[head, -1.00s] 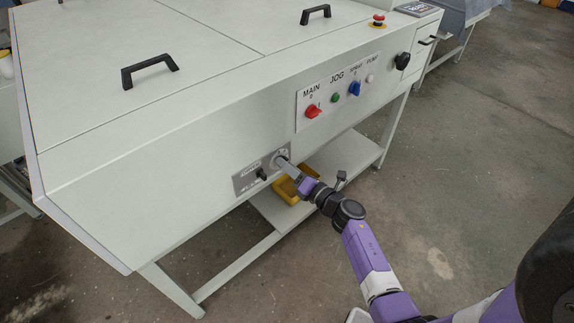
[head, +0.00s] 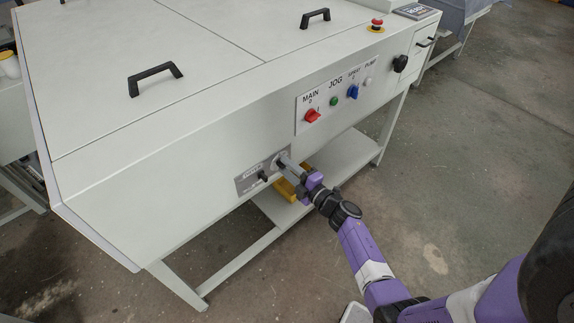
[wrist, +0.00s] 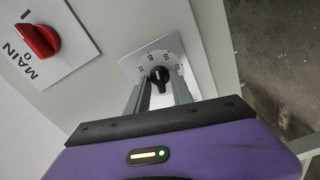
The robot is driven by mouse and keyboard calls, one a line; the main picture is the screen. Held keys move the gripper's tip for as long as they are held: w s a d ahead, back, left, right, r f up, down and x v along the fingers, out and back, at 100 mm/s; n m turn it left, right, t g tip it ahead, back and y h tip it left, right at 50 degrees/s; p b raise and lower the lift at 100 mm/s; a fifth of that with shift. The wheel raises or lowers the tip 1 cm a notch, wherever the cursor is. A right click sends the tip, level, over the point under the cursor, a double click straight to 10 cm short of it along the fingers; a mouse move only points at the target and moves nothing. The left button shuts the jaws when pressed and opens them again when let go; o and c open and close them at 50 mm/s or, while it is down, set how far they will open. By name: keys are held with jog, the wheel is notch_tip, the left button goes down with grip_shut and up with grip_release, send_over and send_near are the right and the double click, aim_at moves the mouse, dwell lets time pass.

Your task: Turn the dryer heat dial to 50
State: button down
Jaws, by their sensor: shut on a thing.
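The dryer heat dial (wrist: 158,77) is a small black knob with a pointer on a pale plate (wrist: 148,58) with a printed scale. The numbers are too small to read surely, so I cannot tell its setting. My gripper (wrist: 161,84) has one finger on each side of the knob and is shut on it. In the head view my gripper (head: 284,160) reaches the right end of the grey dryer panel (head: 246,184) on the machine's front, and its fingers hide most of the dial.
A black toggle (head: 263,176) sits just left of my gripper. The red MAIN switch (head: 312,116), green JOG button (head: 334,101) and blue SPRAY switch (head: 353,91) are higher right. A yellow tray (head: 285,190) is on the lower shelf (head: 335,163). The floor in front is open.

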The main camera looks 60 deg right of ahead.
jog(key=m+p, duration=0.1)
jog(key=m, duration=0.5)
jog(key=shift+p, duration=0.35)
jog(key=shift+s, duration=0.1)
jog(key=c, duration=1.5)
grip_release()
jog(key=shift+v, duration=3.9)
jog(key=shift+d, duration=0.15)
